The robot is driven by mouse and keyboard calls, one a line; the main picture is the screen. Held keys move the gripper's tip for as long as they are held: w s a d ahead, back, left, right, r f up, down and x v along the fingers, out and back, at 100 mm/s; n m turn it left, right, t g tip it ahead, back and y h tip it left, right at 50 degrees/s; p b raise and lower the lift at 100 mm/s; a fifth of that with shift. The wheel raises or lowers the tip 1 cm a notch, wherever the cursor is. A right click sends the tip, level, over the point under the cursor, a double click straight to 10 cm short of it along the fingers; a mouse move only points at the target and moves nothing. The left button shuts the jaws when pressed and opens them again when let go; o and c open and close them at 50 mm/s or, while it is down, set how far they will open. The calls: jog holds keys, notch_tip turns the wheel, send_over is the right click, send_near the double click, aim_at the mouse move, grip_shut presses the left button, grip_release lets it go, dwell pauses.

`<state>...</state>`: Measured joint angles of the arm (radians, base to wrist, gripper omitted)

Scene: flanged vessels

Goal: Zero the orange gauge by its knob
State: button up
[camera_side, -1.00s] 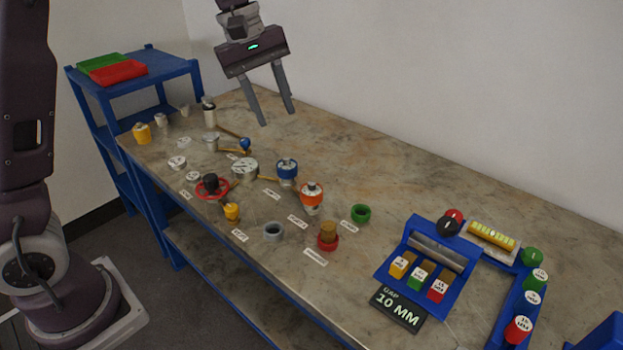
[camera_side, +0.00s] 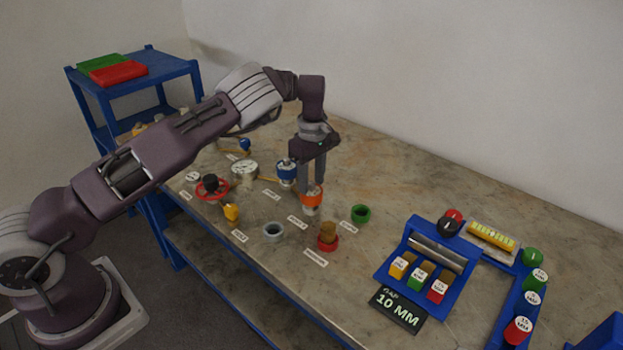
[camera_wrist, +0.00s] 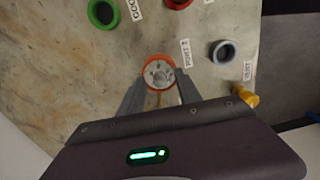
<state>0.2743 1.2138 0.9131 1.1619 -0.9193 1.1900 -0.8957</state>
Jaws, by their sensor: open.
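The orange gauge (camera_side: 311,199) stands on the bench near its middle, with a white lower body. In the wrist view the orange gauge (camera_wrist: 146,62) shows from above as an orange ring around a pale round face with a small knob (camera_wrist: 159,74) at its centre. My gripper (camera_side: 311,188) points down over the gauge, with its fingers at the gauge's top. In the wrist view my gripper (camera_wrist: 158,88) is open, one finger on each side of the gauge. I cannot tell whether the fingers touch it. The side view hides the knob behind the fingers.
A blue gauge (camera_side: 286,171) stands close on the left. A green ring (camera_side: 361,213), a red cup with a cork-coloured plug (camera_side: 327,238) and a grey ring (camera_side: 273,231) sit nearby. A blue rack (camera_side: 428,265) stands to the right. The bench behind the gauge is clear.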

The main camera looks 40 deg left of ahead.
aim_at(312, 183)
grip_shut()
jog(key=shift+m, duration=0.3)
jog(key=m, duration=1.1)
dwell(0.9)
grip_release()
notch_tip(312, 183, up, 7)
jog(key=shift+d+r, duration=0.1)
